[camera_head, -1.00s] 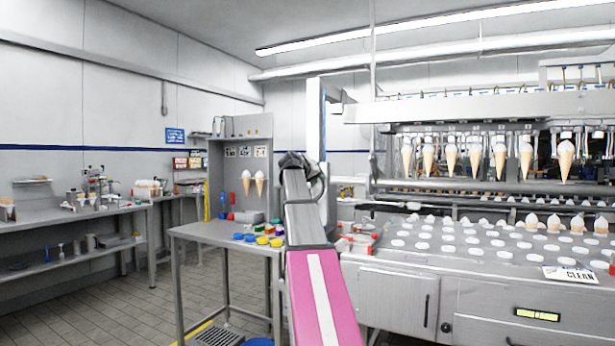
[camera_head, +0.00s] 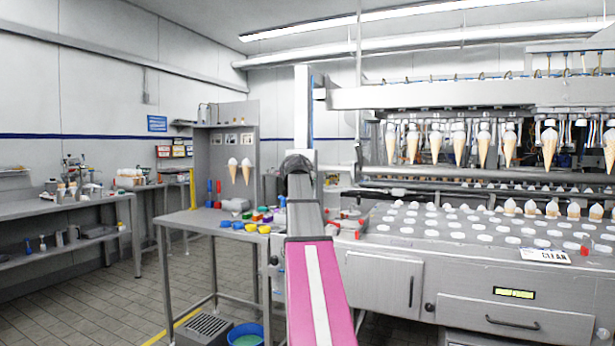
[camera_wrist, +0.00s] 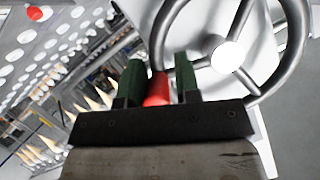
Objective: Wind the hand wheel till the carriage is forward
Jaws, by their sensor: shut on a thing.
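In the wrist view the hand wheel (camera_wrist: 295,62) is a grey metal ring with spokes and a white hub (camera_wrist: 227,56). My gripper (camera_wrist: 159,72) has two dark green fingers. They are shut on a red handle (camera_wrist: 157,90) at the wheel's left side. In the head view my arm covers the wheel, and the fingers cannot be made out. A row of cone grippers with several cones (camera_head: 459,146) hangs from the machine at the right. I cannot tell which part is the carriage or how far forward it is.
The perforated plate (camera_head: 400,238) of the machine lies below the hanging cones, with a CLEAN sign (camera_head: 545,255) at its front. A metal table (camera_head: 185,222) with coloured lids stands left of my arm.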

